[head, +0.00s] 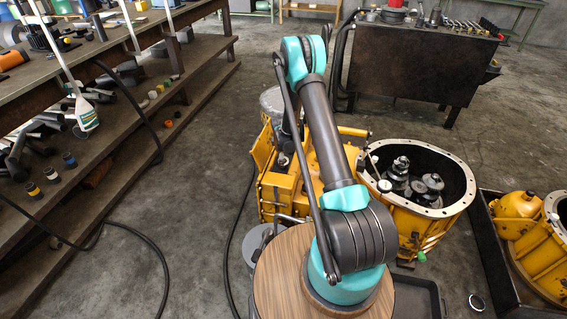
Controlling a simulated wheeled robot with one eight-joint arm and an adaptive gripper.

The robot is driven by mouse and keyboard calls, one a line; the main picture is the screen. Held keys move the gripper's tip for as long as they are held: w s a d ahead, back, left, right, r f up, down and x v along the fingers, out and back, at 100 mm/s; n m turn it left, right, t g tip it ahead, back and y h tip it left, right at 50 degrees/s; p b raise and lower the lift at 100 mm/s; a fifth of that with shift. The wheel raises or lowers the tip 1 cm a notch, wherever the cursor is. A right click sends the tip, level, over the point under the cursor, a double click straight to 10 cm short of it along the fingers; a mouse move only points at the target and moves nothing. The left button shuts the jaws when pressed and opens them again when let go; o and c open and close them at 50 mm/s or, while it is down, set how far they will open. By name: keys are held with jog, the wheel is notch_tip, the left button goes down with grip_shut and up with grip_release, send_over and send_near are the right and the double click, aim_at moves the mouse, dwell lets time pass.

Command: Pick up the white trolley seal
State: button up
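I cannot make out a white seal for certain in the head view. A dark trolley-like bench (412,72) stands at the back right with several small parts on top, too small to tell apart. My arm rises from the wood-topped base and bends at a teal joint at the top. My gripper is not visible; the arm may hide it.
A yellow transmission housing (408,222) with gears inside stands just beyond my base. Another yellow housing (532,265) sits in a dark tray (497,262) at right. Wooden shelving (150,118) with bottles and tools lines the left. Black cables cross the floor.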

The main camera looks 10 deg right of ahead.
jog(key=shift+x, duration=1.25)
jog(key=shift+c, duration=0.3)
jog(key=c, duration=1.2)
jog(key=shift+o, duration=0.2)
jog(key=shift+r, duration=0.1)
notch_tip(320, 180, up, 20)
